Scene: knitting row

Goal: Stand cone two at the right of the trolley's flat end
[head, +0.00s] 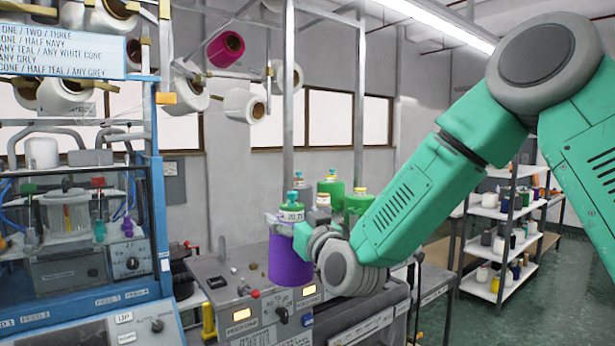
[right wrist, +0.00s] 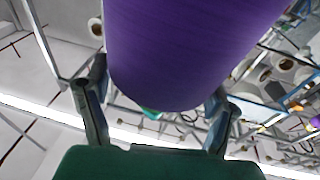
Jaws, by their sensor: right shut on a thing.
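A purple yarn cone (head: 290,260) hangs in front of the grey control panel, held by my right gripper (head: 308,238). In the right wrist view the purple cone (right wrist: 185,50) fills the upper middle, between the two fingers of the right gripper (right wrist: 155,105), which is shut on it. In the head view my right forearm hides part of what lies behind. I cannot tell from any mark whether this is cone two. I cannot make out the trolley's flat end. My left gripper is not in view.
Green canisters (head: 331,187) stand behind the held cone. A blue-framed machine (head: 157,200) stands at the left, with a sign (head: 60,55) above. Shelves (head: 490,213) with cones stand at the right; the green floor (head: 530,300) there is clear.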

